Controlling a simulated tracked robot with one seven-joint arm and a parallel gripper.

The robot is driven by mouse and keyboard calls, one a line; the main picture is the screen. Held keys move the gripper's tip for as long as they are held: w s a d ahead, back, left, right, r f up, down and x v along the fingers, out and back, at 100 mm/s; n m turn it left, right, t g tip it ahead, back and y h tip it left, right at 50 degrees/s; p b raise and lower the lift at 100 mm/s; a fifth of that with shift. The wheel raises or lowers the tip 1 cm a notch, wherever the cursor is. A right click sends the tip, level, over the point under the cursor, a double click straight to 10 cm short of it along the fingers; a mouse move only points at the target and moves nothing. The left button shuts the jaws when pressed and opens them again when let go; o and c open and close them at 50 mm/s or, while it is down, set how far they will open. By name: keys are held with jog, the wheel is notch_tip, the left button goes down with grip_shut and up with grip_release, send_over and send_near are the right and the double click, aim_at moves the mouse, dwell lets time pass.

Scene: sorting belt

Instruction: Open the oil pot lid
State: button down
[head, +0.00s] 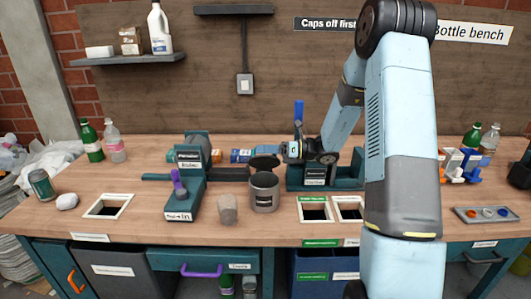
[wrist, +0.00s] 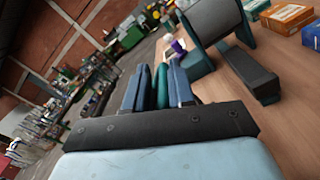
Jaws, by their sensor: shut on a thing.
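The oil pot (head: 264,196) is a grey, labelled cylinder standing on the bench, in the middle of the head view. Its dark round lid (head: 264,162) shows above the pot's rim, tilted up at the back. My gripper (head: 287,150) is just right of and behind the lid, pointing left. In the wrist view my gripper's fingers (wrist: 159,88) are closed around a narrow green piece (wrist: 160,82). I cannot tell for certain whether this piece is the lid's handle. The pot cannot be made out in the wrist view.
A teal fixture with a purple knob (head: 178,184) and a beige cup (head: 227,209) stand left of the pot. Framed openings (head: 314,198) lie to its right. A teal stand (head: 350,183) is beneath my wrist. The front bench edge is mostly clear.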

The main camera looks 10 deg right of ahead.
jog(key=shift+w+d+f, duration=0.1)
jog(key=shift+d+f, duration=0.1)
jog(key=shift+f, duration=0.1)
jog(key=c, duration=1.2)
grip_release()
jog(key=shift+w+f, duration=0.1)
jog(key=shift+w, duration=0.05)
jog(key=shift+o, duration=0.4)
jog(key=shift+a, duration=0.1)
jog(key=s+d, duration=0.2)
jog(key=d, duration=1.1)
jog(key=shift+s+d, duration=0.35)
